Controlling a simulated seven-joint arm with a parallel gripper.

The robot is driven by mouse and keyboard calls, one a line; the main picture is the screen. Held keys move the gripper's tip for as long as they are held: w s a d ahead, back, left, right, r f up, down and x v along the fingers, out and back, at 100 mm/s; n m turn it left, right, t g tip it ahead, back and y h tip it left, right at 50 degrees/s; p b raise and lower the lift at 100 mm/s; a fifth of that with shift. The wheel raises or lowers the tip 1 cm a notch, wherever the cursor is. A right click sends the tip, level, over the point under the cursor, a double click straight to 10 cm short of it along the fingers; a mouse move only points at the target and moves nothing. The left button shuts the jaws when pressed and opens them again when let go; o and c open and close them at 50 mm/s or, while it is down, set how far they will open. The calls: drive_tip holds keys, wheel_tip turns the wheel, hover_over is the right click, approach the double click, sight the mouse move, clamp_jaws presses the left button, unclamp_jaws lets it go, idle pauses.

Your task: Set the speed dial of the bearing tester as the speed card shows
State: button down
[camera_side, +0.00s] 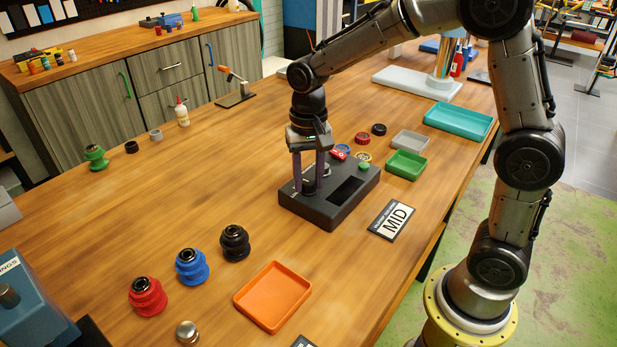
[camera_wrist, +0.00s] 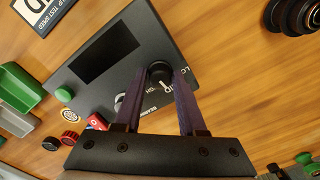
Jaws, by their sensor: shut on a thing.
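The bearing tester (camera_side: 322,214) is a dark flat box on the wooden table; it also shows in the wrist view (camera_wrist: 181,47). The speed card (camera_side: 391,220) lies flat in front of it and reads MID; part of it shows in the wrist view (camera_wrist: 43,12). My gripper (camera_side: 309,186) points down over the tester's left part. In the wrist view my gripper (camera_wrist: 158,72) has its purple fingers on either side of the black speed dial (camera_wrist: 160,72), shut on it. Printed marks beside the dial are partly hidden, so I cannot tell its setting.
A green button (camera_side: 364,165) and a red switch (camera_side: 340,153) are at the tester. Green (camera_side: 407,165), teal (camera_side: 460,120) and orange (camera_side: 272,296) trays stand around. Red (camera_side: 147,296), blue (camera_side: 191,267) and black (camera_side: 235,243) ribbed parts stand at the front left.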

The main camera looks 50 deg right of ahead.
sight(309, 182)
drive_tip(key=shift+r+m, duration=0.1)
drive_tip(key=shift+m, duration=0.5)
drive_tip(key=shift+c, duration=2.4)
unclamp_jaws()
wheel_tip(309, 182, up, 14)
